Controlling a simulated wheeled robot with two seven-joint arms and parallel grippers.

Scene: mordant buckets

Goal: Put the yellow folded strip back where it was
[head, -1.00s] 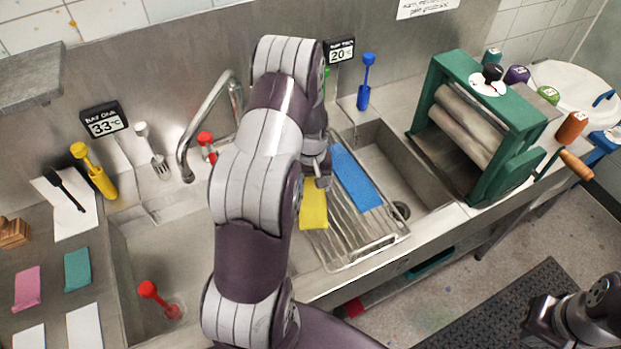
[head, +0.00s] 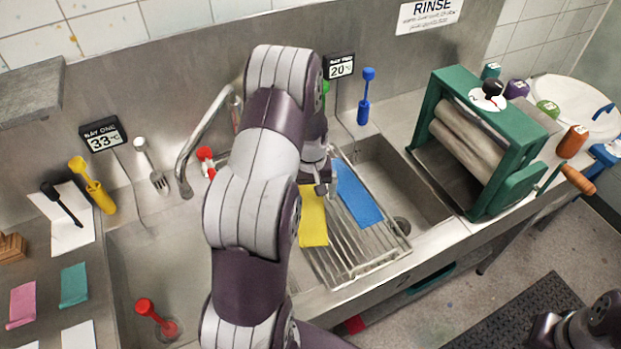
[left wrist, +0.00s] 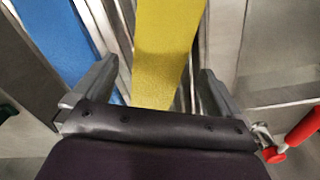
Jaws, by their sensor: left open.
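The yellow folded strip (head: 312,217) lies on the wire drainer (head: 352,245) over the sink, left of a blue strip (head: 359,196). In the left wrist view the yellow strip (left wrist: 163,60) runs between the fingers of my left gripper (left wrist: 155,88), which are spread apart with space on both sides of it. In the head view my left gripper (head: 326,178) is at the strip's far end, and my arm hides part of the drainer. My right gripper does not show clearly; only part of my right arm is at the lower right.
A green mangle (head: 488,140) stands right of the sink. A tap (head: 205,125) and a red-handled tool (head: 205,160) are left of my arm. Pink (head: 22,304) and teal (head: 74,285) strips lie at the far left.

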